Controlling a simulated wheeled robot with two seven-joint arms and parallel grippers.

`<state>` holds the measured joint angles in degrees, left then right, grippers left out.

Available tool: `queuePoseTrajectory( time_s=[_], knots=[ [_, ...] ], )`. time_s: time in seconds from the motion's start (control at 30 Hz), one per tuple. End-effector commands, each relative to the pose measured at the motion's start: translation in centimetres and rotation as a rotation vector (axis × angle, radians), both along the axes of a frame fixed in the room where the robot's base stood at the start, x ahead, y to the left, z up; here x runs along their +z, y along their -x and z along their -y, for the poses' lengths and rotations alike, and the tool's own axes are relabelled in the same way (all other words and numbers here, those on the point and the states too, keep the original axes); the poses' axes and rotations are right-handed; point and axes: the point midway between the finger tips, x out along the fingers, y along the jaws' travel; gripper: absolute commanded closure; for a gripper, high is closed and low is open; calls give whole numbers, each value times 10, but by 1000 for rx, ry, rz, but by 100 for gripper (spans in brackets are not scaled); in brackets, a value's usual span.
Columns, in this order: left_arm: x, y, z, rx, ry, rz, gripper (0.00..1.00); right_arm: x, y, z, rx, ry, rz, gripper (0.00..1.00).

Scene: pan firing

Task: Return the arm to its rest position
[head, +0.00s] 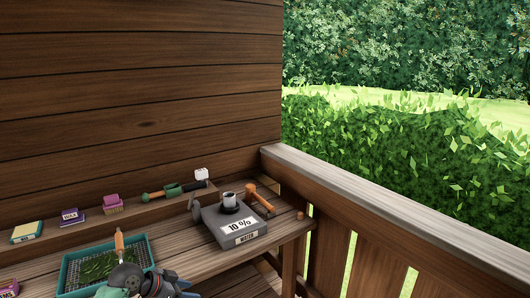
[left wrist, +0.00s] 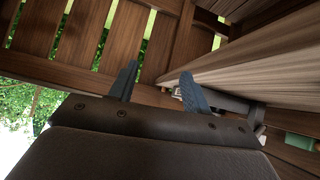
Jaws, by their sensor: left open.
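My left gripper (left wrist: 159,71) is open in the left wrist view, its two dark fingers apart with nothing between them. Wooden boards and slats show beyond the fingers. In the head view, dark grey mechanical parts (head: 162,284) show at the bottom edge, in front of the green tray (head: 66,272); I cannot tell there how the fingers stand. My right gripper cannot be made out.
Small boxes line the back ledge. A wooden railing (head: 400,225) bounds the right side.

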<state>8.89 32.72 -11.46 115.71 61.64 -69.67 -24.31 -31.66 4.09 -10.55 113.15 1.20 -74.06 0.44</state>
Motion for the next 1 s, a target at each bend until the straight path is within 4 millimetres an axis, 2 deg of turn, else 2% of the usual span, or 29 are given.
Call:
queuePoseTrajectory(
  time_s=[0.03,0.2,0.5,0.8,1.0],
  knots=[
    [-16,18,9,12,-13,-22,51,0,-1,0,0,0,1,64],
    [-61,71,28,78,-73,-92,51,1,-1,0,0,0,2,64],
    [-113,169,44,246,-177,-211,51,2,-4,0,0,0,5,64],
    [-134,264,39,463,-276,-329,51,2,-4,0,0,0,5,64],
    [-135,300,31,561,-319,-373,51,1,-3,0,0,0,4,64]
  ],
)
